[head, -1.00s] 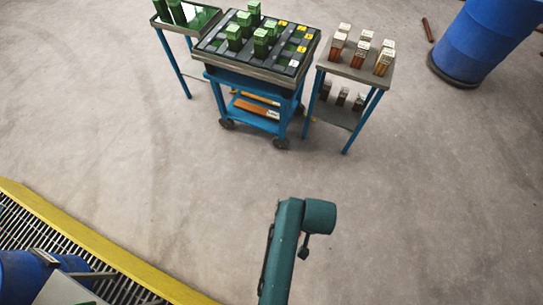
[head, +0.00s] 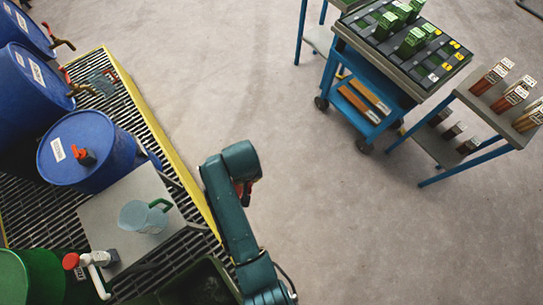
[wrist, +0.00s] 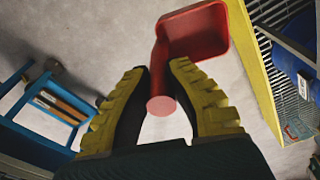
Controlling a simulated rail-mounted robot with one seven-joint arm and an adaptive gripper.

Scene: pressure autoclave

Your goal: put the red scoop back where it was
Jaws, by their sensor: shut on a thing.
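The red scoop (wrist: 195,32) is in my gripper (wrist: 160,68) in the wrist view. The yellow-ribbed fingers close on its handle from both sides, and the round handle end (wrist: 161,105) shows between them. The scoop's square pan points away from the fingers, above the floor and beside the yellow edge. In the head view only a small red part of the scoop (head: 243,193) shows below my arm's end; the fingers are mostly hidden there.
A grated platform with a yellow edge (head: 150,125) holds blue drums (head: 85,155), a grey board (head: 98,222), a clear jug (head: 140,216) and a green container (head: 30,275). A blue cart (head: 365,85) and a side table (head: 470,105) stand right. Floor between is clear.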

